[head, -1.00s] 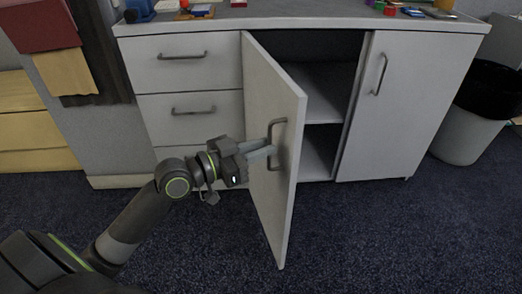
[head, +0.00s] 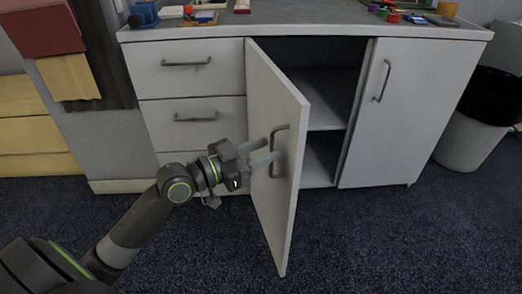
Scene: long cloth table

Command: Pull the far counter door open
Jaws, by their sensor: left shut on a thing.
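The white counter door (head: 262,95) on the left of the cabinet opening stands swung wide open toward me. Its grey bar handle (head: 274,172) is on the door face that looks left. My left gripper (head: 274,149) reaches in from the left and is shut on this handle, with its fingers at the handle's upper part. A second white door (head: 408,115) on the right is shut, with its own grey handle (head: 383,80). My right gripper is not in view.
Inside the cabinet is a shelf (head: 322,97) in shadow. Shut drawers (head: 192,78) are left of the opening. Small items lie on the countertop (head: 310,17). A grey bin (head: 465,140) stands at the right. The dark carpet (head: 385,240) in front is clear.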

